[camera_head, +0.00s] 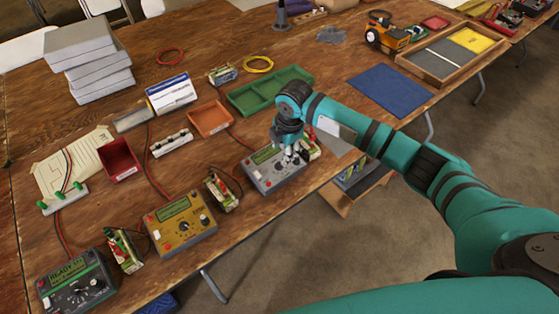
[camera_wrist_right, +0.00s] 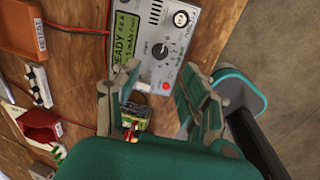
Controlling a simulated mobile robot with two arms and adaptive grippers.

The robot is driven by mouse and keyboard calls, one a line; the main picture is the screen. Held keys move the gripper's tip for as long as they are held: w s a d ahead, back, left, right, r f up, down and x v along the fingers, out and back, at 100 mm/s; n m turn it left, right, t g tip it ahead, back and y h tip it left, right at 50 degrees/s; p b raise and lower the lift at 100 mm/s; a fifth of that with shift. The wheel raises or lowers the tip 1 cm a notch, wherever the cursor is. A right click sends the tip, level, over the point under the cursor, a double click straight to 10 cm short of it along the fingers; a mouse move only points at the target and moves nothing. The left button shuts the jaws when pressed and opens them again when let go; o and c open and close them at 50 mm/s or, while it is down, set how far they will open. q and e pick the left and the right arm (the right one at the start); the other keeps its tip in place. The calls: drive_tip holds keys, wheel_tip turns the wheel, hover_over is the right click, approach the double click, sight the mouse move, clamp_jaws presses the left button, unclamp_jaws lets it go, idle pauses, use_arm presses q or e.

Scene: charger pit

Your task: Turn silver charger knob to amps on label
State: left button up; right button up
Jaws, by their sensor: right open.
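The silver charger (camera_head: 262,176) sits near the table's front edge, partly covered by my right gripper (camera_head: 293,156) in the head view. In the right wrist view the silver charger (camera_wrist_right: 145,18) shows a green display reading READY, a dark round knob (camera_wrist_right: 160,50) with a light pointer, and printed scale marks around it. The scale numbers are too small to read. My right gripper (camera_wrist_right: 150,88) is open, its fingers apart on either side below the knob, with nothing between them. A battery pack (camera_wrist_right: 136,116) is partly hidden below the charger; its label is not readable. My left gripper is not in view.
A yellow charger (camera_head: 181,226) and a dark charger (camera_head: 76,290) stand to the left, with battery packs (camera_head: 222,190) between. An orange tray (camera_head: 210,119), a green tray (camera_head: 270,91) and a red bin (camera_head: 120,158) lie behind. Red cables cross the table.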

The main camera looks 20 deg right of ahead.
sight(279, 165)
drive_tip(key=f, duration=0.2)
drive_tip(key=w+f, duration=0.1)
drive_tip(key=f, duration=0.4)
drive_tip(key=shift+w+a+f, duration=0.2)
drive_tip(key=shift+f, duration=0.2)
drive_tip(key=shift+c, duration=0.3)
clamp_jaws()
